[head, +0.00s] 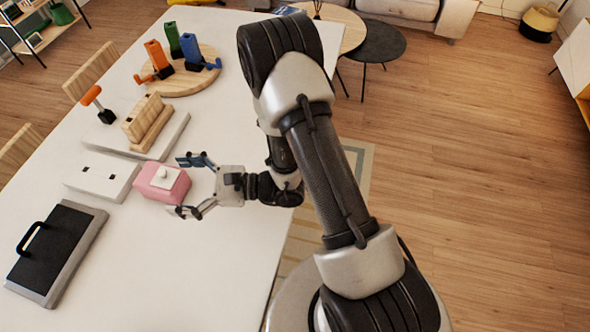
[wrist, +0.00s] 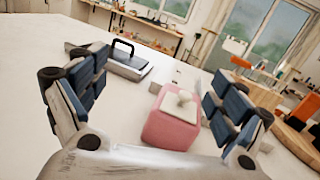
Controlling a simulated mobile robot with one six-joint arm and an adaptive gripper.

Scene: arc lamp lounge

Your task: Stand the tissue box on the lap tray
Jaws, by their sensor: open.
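The tissue box (head: 163,184) is pink with a white top and a small tuft, upright on the white table. It also shows in the wrist view (wrist: 170,130), between the fingers and nearer the right one. My gripper (head: 182,187) is open at the box's right side in the head view, its fingertips spread to either side of the near edge. I see no grip on the box. A flat dark slab with a grey rim and black handle (head: 58,250), at the table's lower left, looks like the lap tray; its top is bare.
A white block with two slots (head: 102,176) lies close left of the box.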

